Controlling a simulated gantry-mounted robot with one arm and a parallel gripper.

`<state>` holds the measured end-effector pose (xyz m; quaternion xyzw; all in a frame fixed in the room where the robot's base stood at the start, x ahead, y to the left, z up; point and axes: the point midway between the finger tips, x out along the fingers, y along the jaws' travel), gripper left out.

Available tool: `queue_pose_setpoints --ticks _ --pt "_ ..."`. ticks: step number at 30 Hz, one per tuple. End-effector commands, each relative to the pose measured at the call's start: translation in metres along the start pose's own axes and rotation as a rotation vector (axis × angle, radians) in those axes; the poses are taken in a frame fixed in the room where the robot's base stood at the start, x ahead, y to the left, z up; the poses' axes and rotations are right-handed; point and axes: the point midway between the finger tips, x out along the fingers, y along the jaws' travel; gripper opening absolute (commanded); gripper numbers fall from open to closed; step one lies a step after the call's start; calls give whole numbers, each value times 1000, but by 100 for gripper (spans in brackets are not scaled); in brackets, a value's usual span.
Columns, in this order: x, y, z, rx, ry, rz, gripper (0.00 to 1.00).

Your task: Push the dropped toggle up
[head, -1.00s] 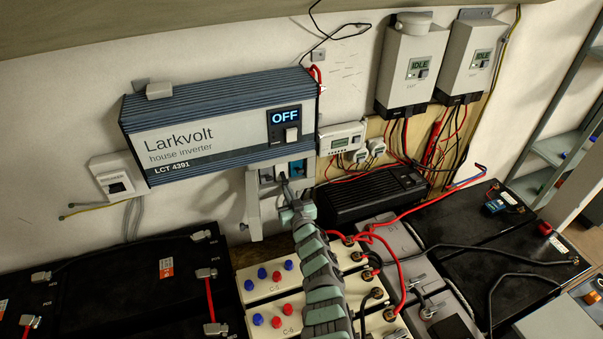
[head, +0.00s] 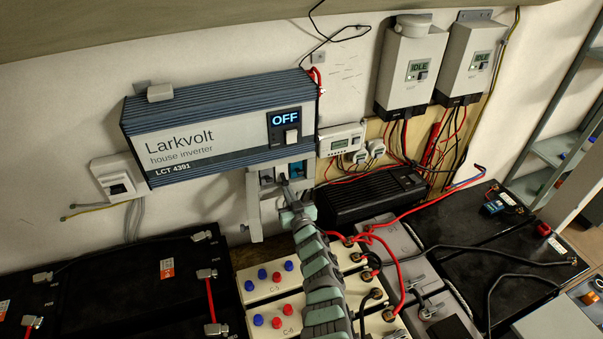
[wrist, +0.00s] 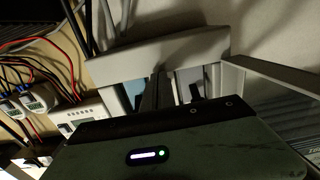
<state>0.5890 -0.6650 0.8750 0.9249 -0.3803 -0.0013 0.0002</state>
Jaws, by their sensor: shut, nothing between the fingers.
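A grey breaker housing (head: 254,205) hangs under the blue inverter, with two openings side by side. The left opening (head: 267,175) holds a grey switch part, and the right opening (head: 296,170) shows a blue face. My gripper (head: 285,184) reaches up from below, its narrow fingers shut and empty at the housing, between the openings. In the wrist view the fingers (wrist: 154,92) point into the housing (wrist: 155,55). A blue face (wrist: 133,90) and a dark toggle (wrist: 196,92) flank them. The fingers hide part of the openings; I cannot tell contact or which toggle is dropped.
The inverter (head: 205,148) reads OFF. A black finned unit (head: 370,197) sits close right of my gripper. Batteries (head: 130,275) with red and black cables (head: 445,207) fill the area below. A small white controller (head: 342,140) is right of the housing.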

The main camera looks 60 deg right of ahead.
Motion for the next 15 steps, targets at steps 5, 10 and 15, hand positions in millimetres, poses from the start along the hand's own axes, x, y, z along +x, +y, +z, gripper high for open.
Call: queue_pose_setpoints --ticks 5,10,15 --pt "1 0 -6 0 3 -1 0" --pt "1 0 -8 0 4 -1 0" --pt "1 0 -11 0 5 -1 0"
